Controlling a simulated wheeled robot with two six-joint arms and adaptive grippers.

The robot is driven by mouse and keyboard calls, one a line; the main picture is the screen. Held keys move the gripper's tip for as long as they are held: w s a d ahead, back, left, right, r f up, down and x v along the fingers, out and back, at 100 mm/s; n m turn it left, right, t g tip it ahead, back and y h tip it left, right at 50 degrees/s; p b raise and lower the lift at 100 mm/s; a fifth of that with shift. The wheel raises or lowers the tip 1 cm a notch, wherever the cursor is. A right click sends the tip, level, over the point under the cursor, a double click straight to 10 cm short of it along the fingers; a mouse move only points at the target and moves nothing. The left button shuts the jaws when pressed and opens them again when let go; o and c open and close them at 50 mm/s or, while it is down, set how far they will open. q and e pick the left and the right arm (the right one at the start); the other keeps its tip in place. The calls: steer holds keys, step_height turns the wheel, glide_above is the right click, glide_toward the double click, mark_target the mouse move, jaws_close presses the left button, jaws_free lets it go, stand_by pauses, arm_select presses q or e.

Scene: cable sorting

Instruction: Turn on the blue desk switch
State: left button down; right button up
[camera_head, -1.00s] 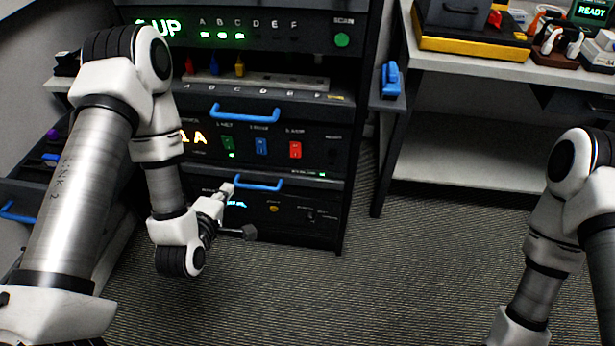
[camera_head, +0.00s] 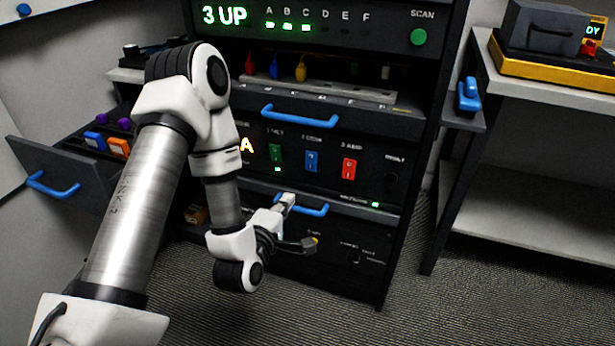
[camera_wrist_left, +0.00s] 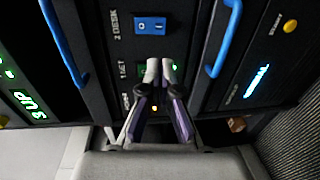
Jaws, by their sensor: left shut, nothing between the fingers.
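The blue desk switch (camera_head: 311,161) is the middle rocker on the dark panel, between a green switch (camera_head: 275,154) and a red switch (camera_head: 349,168). In the left wrist view the blue switch (camera_wrist_left: 150,26) shows beside its "2 DESK" label, beyond the fingertips. My left gripper (camera_head: 288,199) is in front of the cabinet, below and left of the blue switch and apart from it. In the left wrist view its fingers (camera_wrist_left: 161,68) are together and empty, partly covering the green switch's area. My right gripper is out of view.
Blue drawer handles are above (camera_head: 299,117) and below (camera_head: 301,206) the switch panel. An open drawer (camera_head: 62,166) stands out at the left. A white-topped table (camera_head: 560,85) is at the right, with bare carpet in front.

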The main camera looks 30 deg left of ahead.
mark_target(311, 168)
arm_select(q)
steer(key=b+x, duration=0.4)
steer(key=x, duration=0.2)
steer(key=b+x, duration=0.4)
steer(key=x, duration=0.2)
steer(key=shift+w+f, duration=0.25)
steer(key=shift+w, duration=0.05)
steer(key=shift+w+a+r, duration=0.1)
steer(key=shift+w, duration=0.35)
steer(key=shift+w+a+f+b, duration=0.15)
steer(key=shift+f+b, duration=0.25)
steer(key=shift+b, duration=0.7)
steer(key=shift+w+r, duration=0.2)
steer(key=shift+r, duration=0.05)
steer(key=shift+t, duration=0.3)
steer(key=shift+s, duration=0.1)
